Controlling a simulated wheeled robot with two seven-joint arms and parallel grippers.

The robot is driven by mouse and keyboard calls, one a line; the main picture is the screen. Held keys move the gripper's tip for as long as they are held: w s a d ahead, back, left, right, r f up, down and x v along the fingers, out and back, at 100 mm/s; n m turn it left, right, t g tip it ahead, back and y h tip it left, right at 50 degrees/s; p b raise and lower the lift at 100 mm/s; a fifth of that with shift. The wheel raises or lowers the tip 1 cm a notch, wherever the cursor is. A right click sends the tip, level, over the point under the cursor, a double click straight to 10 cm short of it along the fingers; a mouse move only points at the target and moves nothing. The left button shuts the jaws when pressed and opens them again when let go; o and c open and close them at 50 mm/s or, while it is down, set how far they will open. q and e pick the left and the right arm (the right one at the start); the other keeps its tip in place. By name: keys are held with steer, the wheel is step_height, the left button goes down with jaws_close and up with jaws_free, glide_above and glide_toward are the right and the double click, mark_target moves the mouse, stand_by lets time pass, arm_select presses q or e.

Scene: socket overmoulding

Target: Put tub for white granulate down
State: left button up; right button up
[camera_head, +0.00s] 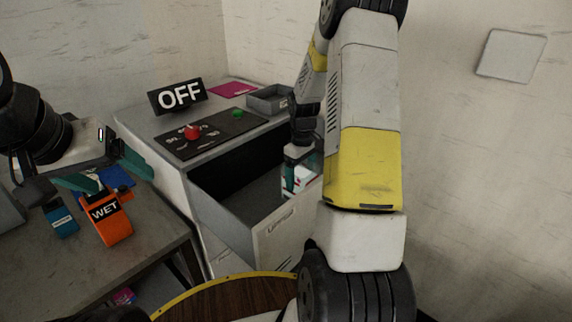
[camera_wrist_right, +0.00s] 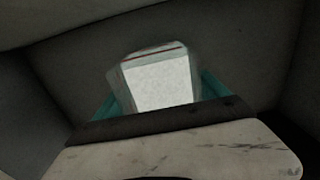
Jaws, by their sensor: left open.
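The tub for white granulate (camera_wrist_right: 160,78) shows in the right wrist view as a pale tub with white contents and a dark red line along its rim. In the head view the tub (camera_head: 300,181) is low inside the open drawer (camera_head: 262,222), partly hidden by my arm and gripper. My right gripper (camera_wrist_right: 160,95) is shut on the tub, with a teal finger against each side. Whether the tub touches the drawer floor cannot be told. My left gripper (camera_head: 108,172) is open and empty above the orange tub marked WET (camera_head: 109,219).
The cabinet top (camera_head: 153,130) holds an OFF sign (camera_head: 178,97), a panel with a red button (camera_head: 192,132) and green button (camera_head: 237,113), and a grey tray (camera_head: 268,99). A blue tub (camera_head: 61,221) stands beside the orange one on the left table (camera_head: 75,268). Drawer walls closely surround my right gripper.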

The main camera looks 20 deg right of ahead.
steer(key=shift+o, duration=1.4)
steer(key=shift+r, duration=0.1)
step_height(320, 180, up, 12)
steer(key=s+a+r+m+t, duration=0.25)
steer(key=s+a+r, duration=0.35)
steer(key=s+r, duration=0.4)
steer(key=s+a+r+m+t+y, duration=0.1)
steer(key=s+a+r+t, duration=0.1)
steer(key=s, duration=0.4)
steer(key=s+a+r+m+t+y, duration=0.1)
steer(key=s+a+r+m, duration=0.1)
steer(key=s+a, duration=0.2)
steer(key=s, duration=0.3)
steer(key=shift+a+t, duration=0.35)
steer(key=shift+a, duration=0.05)
steer(key=shift+s+d, duration=0.1)
steer(key=shift+s, duration=0.05)
